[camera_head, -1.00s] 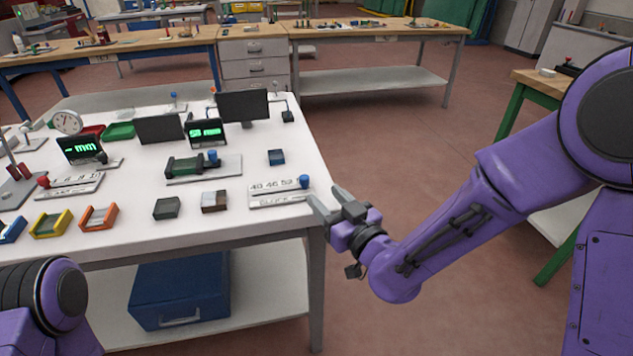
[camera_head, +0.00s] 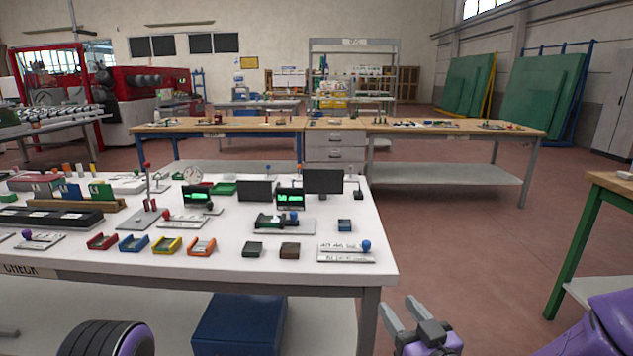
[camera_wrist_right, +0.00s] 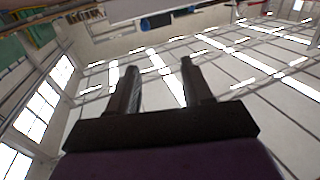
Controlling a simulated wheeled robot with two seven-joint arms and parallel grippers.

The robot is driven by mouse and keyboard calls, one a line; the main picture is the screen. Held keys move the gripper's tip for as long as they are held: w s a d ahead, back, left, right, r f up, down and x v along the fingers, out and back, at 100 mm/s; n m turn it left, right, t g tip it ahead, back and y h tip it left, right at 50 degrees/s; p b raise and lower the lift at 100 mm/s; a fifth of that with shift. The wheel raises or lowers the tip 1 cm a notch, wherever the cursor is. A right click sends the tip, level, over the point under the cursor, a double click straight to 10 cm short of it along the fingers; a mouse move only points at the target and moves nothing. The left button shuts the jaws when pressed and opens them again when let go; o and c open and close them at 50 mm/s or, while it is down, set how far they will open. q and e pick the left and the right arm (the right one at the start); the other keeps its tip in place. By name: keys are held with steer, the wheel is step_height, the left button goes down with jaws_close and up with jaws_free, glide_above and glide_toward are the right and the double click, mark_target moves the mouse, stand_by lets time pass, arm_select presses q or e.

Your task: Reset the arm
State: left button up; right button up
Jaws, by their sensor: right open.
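My right gripper (camera_head: 412,318) shows at the bottom of the head view, beside the right front corner of the white table (camera_head: 330,270). Its two fingers are apart with nothing between them. In the right wrist view the open fingers (camera_wrist_right: 159,90) point toward the ceiling and windows, and nothing is between them. Most of my right arm is cut off at the lower right. A rounded part of my left arm shows at the bottom left of the head view. My left gripper is out of the picture.
The white table holds several coloured trays, small displays and a blue-knobbed plate (camera_head: 346,252). A blue box (camera_head: 240,322) stands below it. A green-legged bench (camera_head: 575,245) is at the right. Wooden workbenches (camera_head: 450,128) stand behind. The floor between is clear.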

steer(key=s+d+f+m+g+h+p, duration=0.1)
steer(key=s+d+f+m+g+h, duration=0.3)
steer(key=f, duration=0.6)
steer(key=s+d+f+m+g+h+p, duration=0.1)
steer(key=s+d+f+m+g+h, duration=0.35)
steer(key=f, duration=0.65)
arm_select(q)
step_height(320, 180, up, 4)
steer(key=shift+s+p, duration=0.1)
steer(key=shift+p, duration=0.85)
arm_select(e)
steer(key=s+d+f+g, duration=0.2)
steer(key=s+f, duration=0.2)
steer(key=s, duration=0.3)
steer(key=s+d+f+m+g, duration=0.1)
steer(key=s+d+f, duration=0.1)
steer(key=s+f, duration=0.2)
steer(key=s+d+f+g, duration=0.2)
steer(key=s+f, duration=0.2)
steer(key=s, duration=0.7)
steer(key=shift+g, duration=0.35)
